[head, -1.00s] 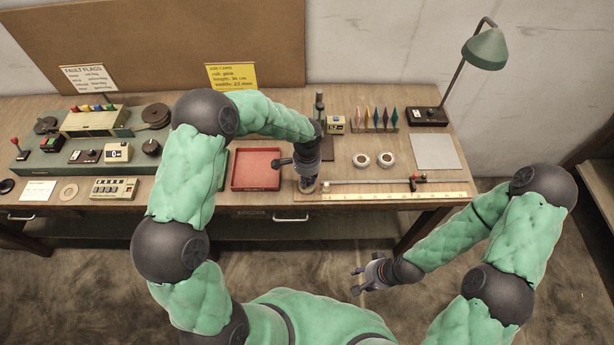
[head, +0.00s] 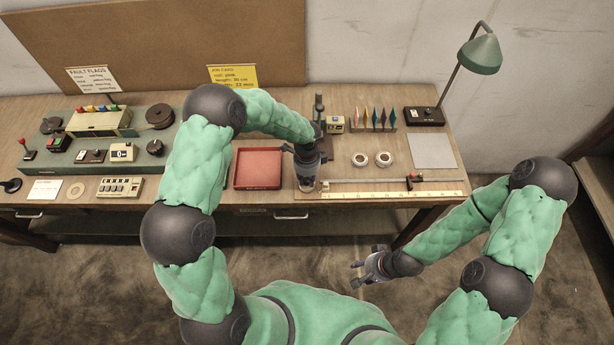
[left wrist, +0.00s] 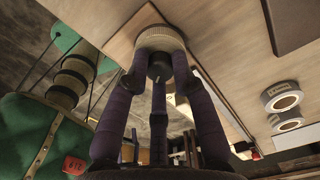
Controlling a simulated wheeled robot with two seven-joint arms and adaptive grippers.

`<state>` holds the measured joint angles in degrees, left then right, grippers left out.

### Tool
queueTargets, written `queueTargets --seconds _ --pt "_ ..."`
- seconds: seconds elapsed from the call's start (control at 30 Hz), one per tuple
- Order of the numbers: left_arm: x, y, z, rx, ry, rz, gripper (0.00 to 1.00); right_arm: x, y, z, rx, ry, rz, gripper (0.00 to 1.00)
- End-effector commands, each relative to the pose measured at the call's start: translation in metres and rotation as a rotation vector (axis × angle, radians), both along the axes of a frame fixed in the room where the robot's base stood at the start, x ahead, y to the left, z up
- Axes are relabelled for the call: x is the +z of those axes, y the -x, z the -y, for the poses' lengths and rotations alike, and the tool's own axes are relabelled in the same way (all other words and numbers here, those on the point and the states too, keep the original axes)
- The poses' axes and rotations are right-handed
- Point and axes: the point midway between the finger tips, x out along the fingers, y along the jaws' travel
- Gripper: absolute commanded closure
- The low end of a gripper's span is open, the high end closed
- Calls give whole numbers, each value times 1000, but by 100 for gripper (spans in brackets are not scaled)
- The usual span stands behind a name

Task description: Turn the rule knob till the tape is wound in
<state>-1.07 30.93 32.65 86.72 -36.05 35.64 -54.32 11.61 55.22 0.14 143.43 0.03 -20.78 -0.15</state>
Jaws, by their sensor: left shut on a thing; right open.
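The rule knob (head: 305,188) is at the left end of the rule near the bench's front edge, mostly hidden under my left gripper (head: 306,178). In the left wrist view the knob (left wrist: 160,38) is a pale ridged disc with a dark centre. The fingers of my left gripper (left wrist: 160,75) are shut on its dark centre. The rule (head: 400,194), a pale yellow marked strip, runs right from the knob along the front edge. I cannot tell the tape apart from it. My right gripper (head: 370,267) is open and empty, in front of the bench.
A thin rod (head: 365,181) with a dark and red slider (head: 414,178) lies behind the rule. A red tray (head: 258,168) is left of my left gripper. A control panel fills the left.

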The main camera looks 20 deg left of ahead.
Motion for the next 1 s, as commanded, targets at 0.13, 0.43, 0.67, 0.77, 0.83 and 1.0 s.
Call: queueTargets --seconds 0.13,0.43,0.67,0.77,0.83,1.0 --pt "1 0 0 -35 0 1 100 2 0 0 0 0 0 55" --pt "0 -1 0 -51 0 1 100 3 0 0 0 0 0 55" --pt "0 -1 0 -51 0 1 69 3 0 0 0 0 0 55" --pt "0 0 0 -51 0 1 51 3 0 0 0 0 0 55" --pt "0 0 0 -51 0 1 51 3 0 0 0 0 0 55" --pt "0 0 0 -50 0 1 51 3 0 0 0 0 0 55"
